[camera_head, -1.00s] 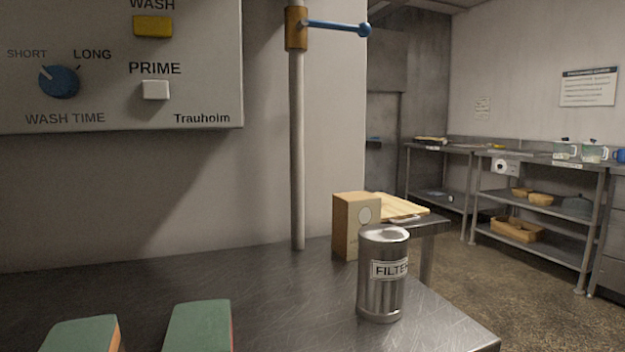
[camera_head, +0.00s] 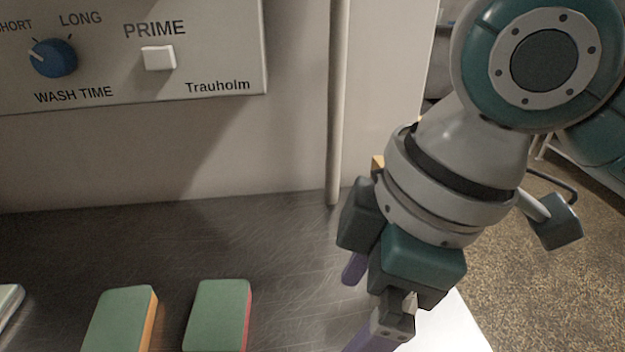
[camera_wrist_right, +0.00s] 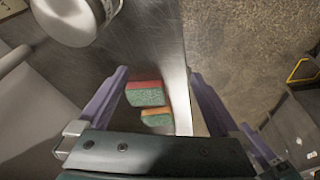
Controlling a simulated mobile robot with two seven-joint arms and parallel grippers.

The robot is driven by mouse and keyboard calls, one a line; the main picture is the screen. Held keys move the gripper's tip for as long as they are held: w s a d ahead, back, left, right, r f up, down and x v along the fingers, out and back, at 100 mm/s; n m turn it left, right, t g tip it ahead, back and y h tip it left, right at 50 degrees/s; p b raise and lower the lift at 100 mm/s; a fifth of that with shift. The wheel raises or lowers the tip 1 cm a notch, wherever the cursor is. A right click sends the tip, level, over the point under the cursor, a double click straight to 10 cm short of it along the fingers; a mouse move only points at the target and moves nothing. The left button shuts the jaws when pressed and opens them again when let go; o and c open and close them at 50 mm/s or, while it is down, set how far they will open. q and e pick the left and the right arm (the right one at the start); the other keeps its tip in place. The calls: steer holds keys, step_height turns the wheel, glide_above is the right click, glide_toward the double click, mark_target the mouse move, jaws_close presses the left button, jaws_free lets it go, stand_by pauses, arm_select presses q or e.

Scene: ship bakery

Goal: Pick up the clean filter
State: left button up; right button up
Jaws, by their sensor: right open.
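The metal canister labelled FILTER does not show in the head view, where my right arm covers that part of the counter. In the right wrist view a pale, shiny cylinder, which looks like this canister (camera_wrist_right: 75,20), stands at the top left, cut by the frame edge. My right gripper (camera_head: 363,300) points down over the counter's right part. It also shows in the right wrist view (camera_wrist_right: 158,75), its purple fingers wide apart and empty. The canister is beyond the left-hand finger there, not between the fingers. My left gripper is not in view.
Two green-topped sponges (camera_head: 217,315) (camera_head: 122,318) lie on the steel counter (camera_head: 285,245). A vertical pipe (camera_head: 338,110) stands at the wall, with a control panel (camera_head: 215,60) at left. The counter's right edge drops to the floor (camera_head: 520,270).

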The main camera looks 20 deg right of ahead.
steer(key=w+d+r+b, duration=0.1)
steer(key=d, duration=0.2)
steer(key=w+d+r+n+g+h, duration=0.1)
steer(key=w+d, duration=0.1)
steer(key=d, duration=0.1)
steer(key=w+d+r+h+b, duration=0.1)
steer(key=w+d+r, duration=0.1)
steer(key=d, duration=0.1)
steer(key=shift+w+d+r+n+g+b, duration=0.1)
steer(key=shift+w+d+n+g+b, duration=0.2)
steer(key=shift+n+g, duration=0.1)
steer(key=shift+d+f, duration=0.1)
steer(key=shift+f, duration=0.2)
step_height(320, 180, down, 3)
steer(key=shift+f, duration=0.2)
steer(key=f, duration=0.5)
steer(key=shift+s+d+f+b, duration=0.1)
steer(key=shift+s+f+b, duration=0.15)
steer(key=shift+f+b, duration=0.1)
steer(key=shift+r, duration=0.1)
steer(key=c, duration=1.6)
